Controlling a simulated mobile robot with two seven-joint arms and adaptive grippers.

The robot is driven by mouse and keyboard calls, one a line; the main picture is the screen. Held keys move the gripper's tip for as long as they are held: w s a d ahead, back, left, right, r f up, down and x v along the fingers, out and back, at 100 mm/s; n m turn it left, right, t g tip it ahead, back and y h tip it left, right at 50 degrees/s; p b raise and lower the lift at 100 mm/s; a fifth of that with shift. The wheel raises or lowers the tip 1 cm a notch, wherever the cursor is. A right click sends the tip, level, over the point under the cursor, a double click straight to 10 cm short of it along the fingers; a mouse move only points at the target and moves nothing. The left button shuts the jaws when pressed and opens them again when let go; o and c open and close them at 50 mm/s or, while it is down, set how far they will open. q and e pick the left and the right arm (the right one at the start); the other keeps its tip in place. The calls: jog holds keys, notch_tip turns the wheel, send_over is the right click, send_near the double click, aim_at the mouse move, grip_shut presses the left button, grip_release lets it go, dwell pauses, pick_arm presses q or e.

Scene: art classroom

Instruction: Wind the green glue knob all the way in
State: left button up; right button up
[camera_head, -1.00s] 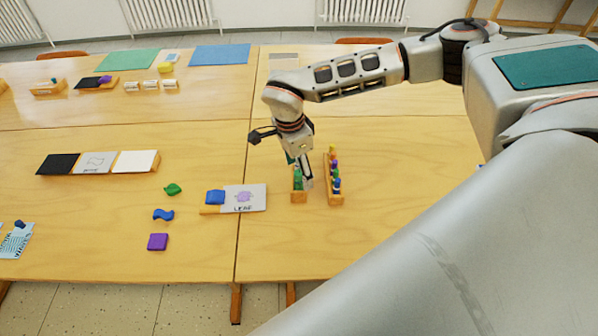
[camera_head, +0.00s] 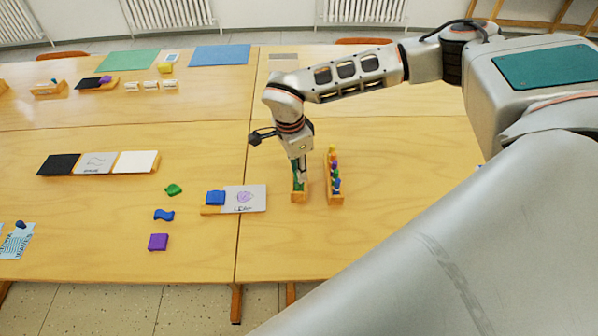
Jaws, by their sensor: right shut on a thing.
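The green glue knob (camera_head: 296,184) sits at a small wooden block (camera_head: 299,198) on the table, right of the seam. My right gripper (camera_head: 302,179) points down over it and is shut on the knob. The gripper's fingers cover much of the knob, so how far in it is wound cannot be seen. My left gripper is not in view.
A wooden rack (camera_head: 334,198) with several coloured knobs stands close to the right of the block. A card with a blue piece (camera_head: 215,197) lies to the left. Loose green (camera_head: 173,189), blue (camera_head: 164,215) and purple (camera_head: 158,242) pieces lie further left. The table right of the rack is clear.

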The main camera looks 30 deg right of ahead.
dwell(0.5)
jog(key=shift+n+p, duration=0.5)
jog(key=shift+n, duration=0.2)
jog(key=n, duration=0.4)
jog(key=shift+n+t, duration=0.3)
jog(key=shift+t, duration=0.1)
jog(key=n, duration=0.5)
jog(key=shift+n+t+y, duration=0.3)
jog(key=o, duration=1.5)
